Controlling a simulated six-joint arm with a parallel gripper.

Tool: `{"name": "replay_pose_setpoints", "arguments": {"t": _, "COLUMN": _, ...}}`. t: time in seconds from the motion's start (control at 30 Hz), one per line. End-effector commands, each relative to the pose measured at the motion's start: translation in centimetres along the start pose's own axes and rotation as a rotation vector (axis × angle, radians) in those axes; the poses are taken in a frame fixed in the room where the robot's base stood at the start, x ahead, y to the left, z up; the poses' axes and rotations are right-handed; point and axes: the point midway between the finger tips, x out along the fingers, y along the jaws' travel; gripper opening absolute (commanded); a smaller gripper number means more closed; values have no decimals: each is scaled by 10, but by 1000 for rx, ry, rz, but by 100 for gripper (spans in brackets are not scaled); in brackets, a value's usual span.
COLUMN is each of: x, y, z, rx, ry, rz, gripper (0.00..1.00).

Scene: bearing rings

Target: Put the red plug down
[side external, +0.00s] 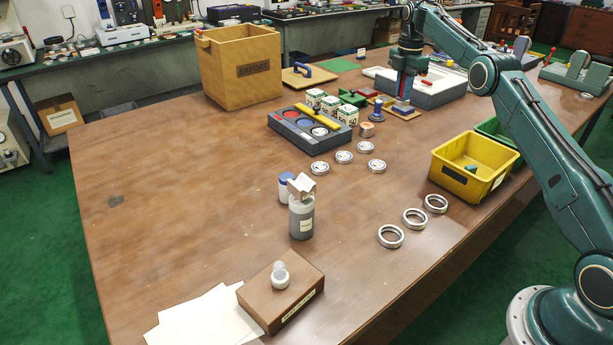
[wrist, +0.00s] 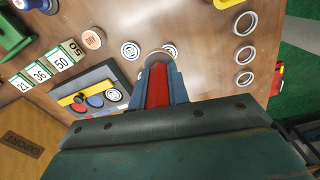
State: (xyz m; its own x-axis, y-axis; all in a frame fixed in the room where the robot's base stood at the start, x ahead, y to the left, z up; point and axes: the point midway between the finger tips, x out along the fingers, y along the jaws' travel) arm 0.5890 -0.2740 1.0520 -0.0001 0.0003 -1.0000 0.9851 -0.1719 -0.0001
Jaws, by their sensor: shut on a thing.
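The red plug (wrist: 157,92) shows in the wrist view as a red strip between the two blue-grey fingers of my gripper (wrist: 159,74). My gripper is shut on it. A grey round shape lies at the far end of the red strip; I cannot tell whether it belongs to the plug. In the side external view my gripper (side external: 403,103) points down in front of the far right part of the table (side external: 190,190). It appears to be held above the tabletop. The plug is too small there to make out clearly.
Several round lids (side external: 344,157) and three metal rings (side external: 403,228) lie on the table. A grey tray (side external: 283,130), a wooden crate (side external: 235,85), a yellow bin (side external: 455,179), a grey bottle (side external: 302,222) and a brown block (side external: 265,290) stand around them. The table's left is clear.

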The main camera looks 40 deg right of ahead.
Motion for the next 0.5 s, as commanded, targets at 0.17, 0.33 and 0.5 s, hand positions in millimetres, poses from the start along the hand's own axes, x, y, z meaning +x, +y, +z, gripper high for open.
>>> {"name": "replay_pose_setpoints", "arguments": {"t": 0.17, "x": -4, "y": 1, "z": -34, "rx": -35, "ry": -1, "rz": 2, "gripper": 0}}
{"name": "replay_pose_setpoints", "arguments": {"t": 0.33, "x": -5, "y": -2, "z": -68, "rx": -70, "ry": -1, "rz": 2, "gripper": 0}}
{"name": "replay_pose_setpoints", "arguments": {"t": 0.5, "x": -5, "y": -10, "z": -102, "rx": -103, "ry": -1, "rz": 2, "gripper": 0}}
